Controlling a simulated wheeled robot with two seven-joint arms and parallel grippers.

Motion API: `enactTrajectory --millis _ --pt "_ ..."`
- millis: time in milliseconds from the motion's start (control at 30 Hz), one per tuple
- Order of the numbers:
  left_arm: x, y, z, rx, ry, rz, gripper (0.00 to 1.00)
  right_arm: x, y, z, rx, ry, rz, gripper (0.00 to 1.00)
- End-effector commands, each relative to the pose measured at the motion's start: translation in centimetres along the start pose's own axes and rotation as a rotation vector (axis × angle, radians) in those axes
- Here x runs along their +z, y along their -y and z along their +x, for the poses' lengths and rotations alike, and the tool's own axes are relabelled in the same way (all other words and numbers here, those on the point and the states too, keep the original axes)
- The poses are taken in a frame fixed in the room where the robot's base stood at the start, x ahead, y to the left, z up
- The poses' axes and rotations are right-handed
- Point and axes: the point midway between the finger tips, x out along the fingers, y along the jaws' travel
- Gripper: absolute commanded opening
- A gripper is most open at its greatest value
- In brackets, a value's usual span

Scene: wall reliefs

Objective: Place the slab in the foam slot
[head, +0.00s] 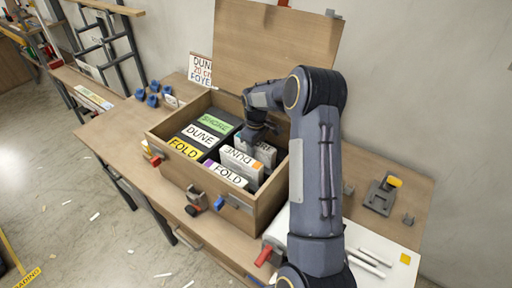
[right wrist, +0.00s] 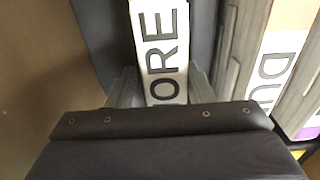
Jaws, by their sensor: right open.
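A slab with a white label ending in "ORE" (right wrist: 162,50) stands in dark foam (right wrist: 202,35) in the right wrist view. My right gripper (right wrist: 160,92) is open, with one fingertip on each side of this slab; whether they touch it I cannot tell. In the head view my right gripper (head: 254,136) reaches down into the back right of the wooden crate (head: 262,212) and hides most of this slab. Grey slabs labelled DUNE (head: 240,161) and FOLD (head: 227,174) stand in front of it. My left gripper is not in view.
At the crate's left are yellow FOLD (head: 185,149), white DUNE (head: 200,135) and green (head: 215,123) labels. The crate's raised lid (head: 270,50) stands behind. Blue pieces (head: 152,93) lie left, a metal fixture (head: 382,192) right. The crate wall is close beside my gripper.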

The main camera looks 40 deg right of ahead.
Motion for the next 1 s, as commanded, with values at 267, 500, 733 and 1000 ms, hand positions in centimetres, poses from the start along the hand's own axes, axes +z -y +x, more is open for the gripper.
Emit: enactTrajectory --millis 267,500,733,1000 --pt "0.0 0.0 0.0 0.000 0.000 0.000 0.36 0.3 1.1 0.9 -0.027 0.020 -0.007 0.58" --pt "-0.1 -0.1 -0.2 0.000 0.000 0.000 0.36 0.1 0.8 -2.5 -0.021 0.013 -0.006 0.58" --pt "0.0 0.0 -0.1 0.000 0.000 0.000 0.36 0.0 0.5 -7.9 -0.016 0.010 -0.005 0.58" --pt "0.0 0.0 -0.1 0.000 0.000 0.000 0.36 0.0 0.5 -11.8 -0.016 0.012 -0.005 0.58"
